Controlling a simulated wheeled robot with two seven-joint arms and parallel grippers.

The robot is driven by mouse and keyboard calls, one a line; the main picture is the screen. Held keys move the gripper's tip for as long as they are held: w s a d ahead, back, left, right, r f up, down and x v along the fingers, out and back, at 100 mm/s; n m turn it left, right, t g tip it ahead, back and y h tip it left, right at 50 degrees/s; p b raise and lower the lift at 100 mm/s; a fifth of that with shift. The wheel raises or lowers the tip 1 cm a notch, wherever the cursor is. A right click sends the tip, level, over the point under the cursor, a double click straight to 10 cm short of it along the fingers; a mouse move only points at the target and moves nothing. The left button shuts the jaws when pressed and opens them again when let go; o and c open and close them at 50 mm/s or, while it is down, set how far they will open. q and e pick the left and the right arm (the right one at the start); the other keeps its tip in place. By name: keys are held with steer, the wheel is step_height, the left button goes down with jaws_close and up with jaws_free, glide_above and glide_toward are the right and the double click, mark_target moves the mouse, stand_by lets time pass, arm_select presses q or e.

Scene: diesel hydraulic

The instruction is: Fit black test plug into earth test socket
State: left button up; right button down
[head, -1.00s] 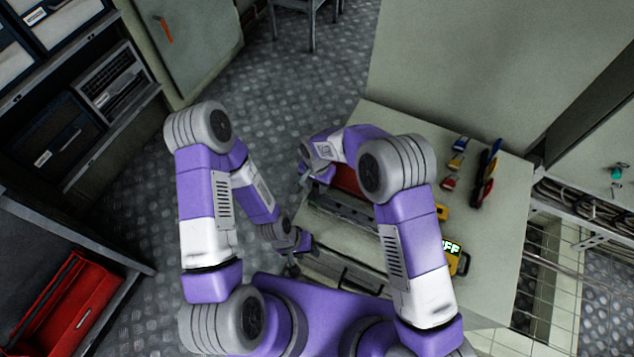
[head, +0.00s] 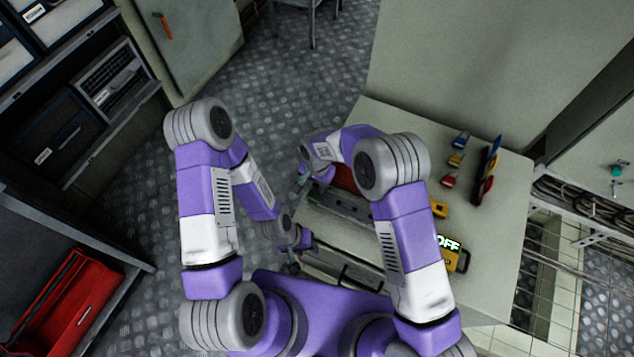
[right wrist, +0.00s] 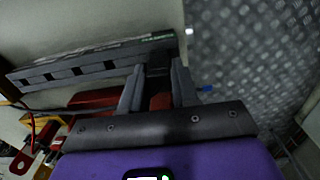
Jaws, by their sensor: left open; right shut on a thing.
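My right gripper (head: 302,178) is at the far left edge of the bench, beside the long grey strip (head: 345,208). In the right wrist view its fingers (right wrist: 158,80) are shut on a small dark thing, which looks like the black test plug, though it is mostly hidden. The tips overlap the right end of the grey strip (right wrist: 90,66), which has a row of dark square openings. I cannot make out which one is the earth test socket, nor whether the plug touches it. My left gripper (head: 290,266) is open and empty, low beside the bench's left side.
A yellow meter (head: 455,260) reading OFF lies on the bench (head: 490,235). Several small coloured items (head: 456,160) stand near a dark rack (head: 486,175). A red object (head: 343,178) lies behind the strip. An open red toolbox (head: 70,305) is at lower left. The floor to the left is clear.

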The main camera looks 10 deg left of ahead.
steer(key=c, duration=0.8)
jaws_free()
step_height(320, 180, up, 8)
steer(key=p, duration=0.2)
steer(key=shift+f+p, duration=0.2)
steer(key=shift+p, duration=0.2)
steer(key=shift+s+d+f, duration=0.1)
steer(key=shift+d+f, duration=0.1)
steer(key=shift+d, duration=0.05)
steer(key=s+d+f+g+y+p, duration=0.1)
steer(key=s+d+f+y+p, duration=0.35)
steer(key=d, duration=0.65)
steer(key=shift+t, duration=0.8)
steer(key=s+d, duration=0.2)
steer(key=s, duration=0.2)
steer(key=s+d+p, duration=0.1)
steer(key=s+d, duration=0.2)
steer(key=s, duration=0.2)
steer(key=s+d+p, duration=0.1)
steer(key=s+d, duration=0.2)
steer(key=s, duration=0.1)
steer(key=shift+s+d, duration=0.25)
steer(key=shift+s, duration=0.05)
